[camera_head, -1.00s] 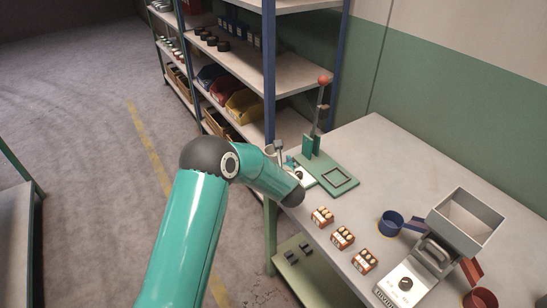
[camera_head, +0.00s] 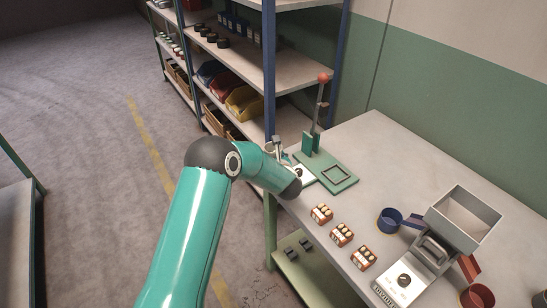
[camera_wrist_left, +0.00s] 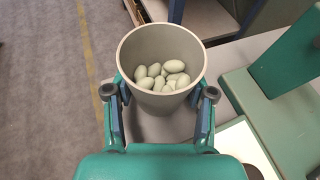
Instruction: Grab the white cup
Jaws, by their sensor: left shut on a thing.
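The white cup (camera_wrist_left: 150,98) looks greyish-white in the left wrist view. It is round, open at the top, and holds several pale green oval pieces (camera_wrist_left: 165,74). My left gripper (camera_wrist_left: 159,92) is shut on it, one finger on each side of its wall below the rim. In the head view the left gripper (camera_head: 281,152) is small and partly hidden behind my teal wrist, at the far left corner of the table. I cannot tell whether the cup touches the table. My right gripper is not in view.
The green press stand (camera_head: 330,172) stands close right of the gripper. A shelf rack (camera_head: 270,80) stands behind.

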